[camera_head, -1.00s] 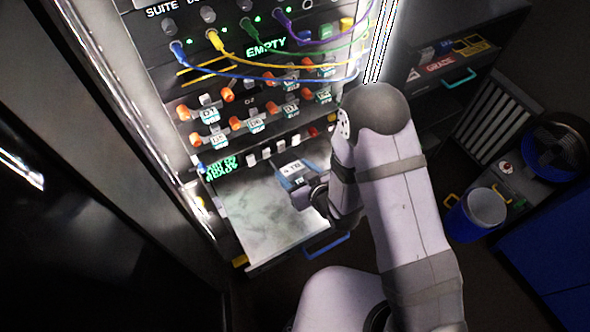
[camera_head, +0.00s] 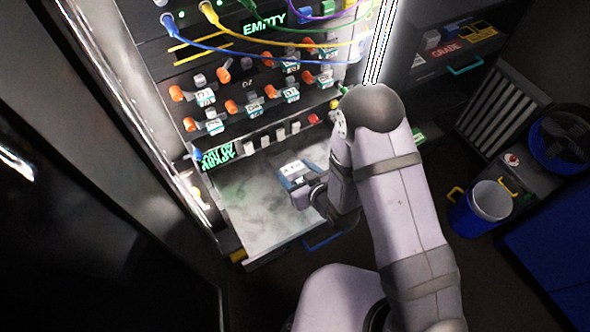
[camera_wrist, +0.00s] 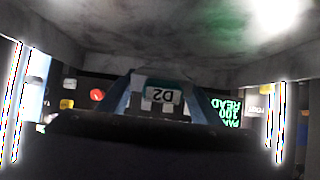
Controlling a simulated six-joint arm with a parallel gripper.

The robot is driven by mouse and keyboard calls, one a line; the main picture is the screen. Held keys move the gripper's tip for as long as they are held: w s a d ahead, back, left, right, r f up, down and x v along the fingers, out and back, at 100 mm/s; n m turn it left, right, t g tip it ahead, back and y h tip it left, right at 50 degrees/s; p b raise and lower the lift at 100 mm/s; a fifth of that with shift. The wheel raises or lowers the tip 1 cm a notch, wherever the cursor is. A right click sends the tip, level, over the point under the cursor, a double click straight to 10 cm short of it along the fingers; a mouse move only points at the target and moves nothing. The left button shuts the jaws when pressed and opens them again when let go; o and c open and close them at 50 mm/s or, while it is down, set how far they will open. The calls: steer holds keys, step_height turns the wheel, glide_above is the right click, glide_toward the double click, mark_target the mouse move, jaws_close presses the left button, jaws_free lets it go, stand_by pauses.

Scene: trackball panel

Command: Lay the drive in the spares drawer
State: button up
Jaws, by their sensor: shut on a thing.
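I cannot tell whether the drive touches the tray. My wrist partly hides the tray's right side. No writing naming a spares drawer is readable.
Orange-latched drives (camera_head: 245,105) fill the rack above the tray, with a green display (camera_head: 217,157) beside small switches. Looped cables (camera_head: 240,58) hang above. A dark cabinet (camera_head: 470,45) with a cyan handle stands right. A blue bin (camera_head: 480,208) is lower right.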

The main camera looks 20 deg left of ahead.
steer(key=shift+f+b, duration=1.4)
steer(key=shift+f, duration=0.55)
steer(key=o, duration=1.2)
steer(key=shift+o, duration=0.2)
steer(key=shift+v, duration=3.65)
steer(key=shift+w, duration=0.1)
